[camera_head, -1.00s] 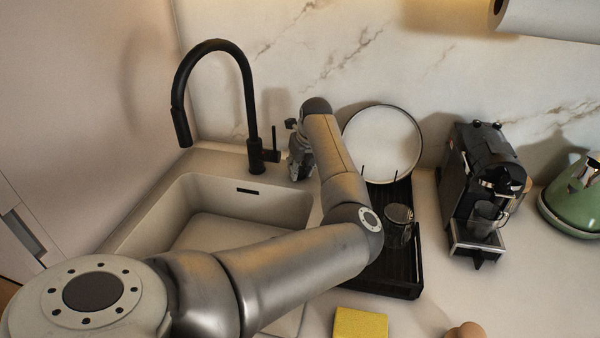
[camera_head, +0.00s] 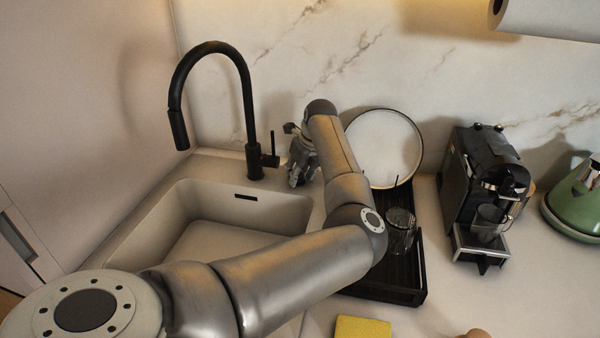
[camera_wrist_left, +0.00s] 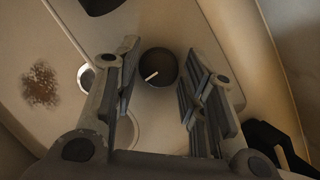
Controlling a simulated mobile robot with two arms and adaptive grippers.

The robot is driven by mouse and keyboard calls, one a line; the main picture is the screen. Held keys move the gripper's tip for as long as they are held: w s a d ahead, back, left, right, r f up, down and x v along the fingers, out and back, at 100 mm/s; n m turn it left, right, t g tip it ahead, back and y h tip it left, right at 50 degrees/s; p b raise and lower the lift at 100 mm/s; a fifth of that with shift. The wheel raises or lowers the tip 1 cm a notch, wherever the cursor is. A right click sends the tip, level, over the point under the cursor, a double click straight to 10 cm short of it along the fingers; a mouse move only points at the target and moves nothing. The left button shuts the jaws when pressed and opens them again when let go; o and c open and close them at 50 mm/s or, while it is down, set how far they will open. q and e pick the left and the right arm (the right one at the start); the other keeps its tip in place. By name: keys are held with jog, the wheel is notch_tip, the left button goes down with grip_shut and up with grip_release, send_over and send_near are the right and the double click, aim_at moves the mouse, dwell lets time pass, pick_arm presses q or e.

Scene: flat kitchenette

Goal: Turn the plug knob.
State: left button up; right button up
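The plug knob (camera_wrist_left: 157,68), a dark round knob with a white mark on top, sits on the pale surface in the left wrist view. My left gripper (camera_wrist_left: 162,60) is open there, one finger to each side of the knob in the picture. I see no contact, and the height gap is hard to judge. In the head view my left gripper (camera_head: 300,172) points down behind the sink, right of the black tap (camera_head: 250,110). The knob cannot be made out in the head view. My right gripper is not in view.
The sink (camera_head: 190,195) lies in front of the tap. A black drying rack (camera_head: 405,275) with a round plate (camera_head: 384,148) and a glass (camera_head: 400,232) stands close right of my arm.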

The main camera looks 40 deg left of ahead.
pick_arm(q)
jog(key=v, duration=1.2)
jog(key=shift+f, duration=0.1)
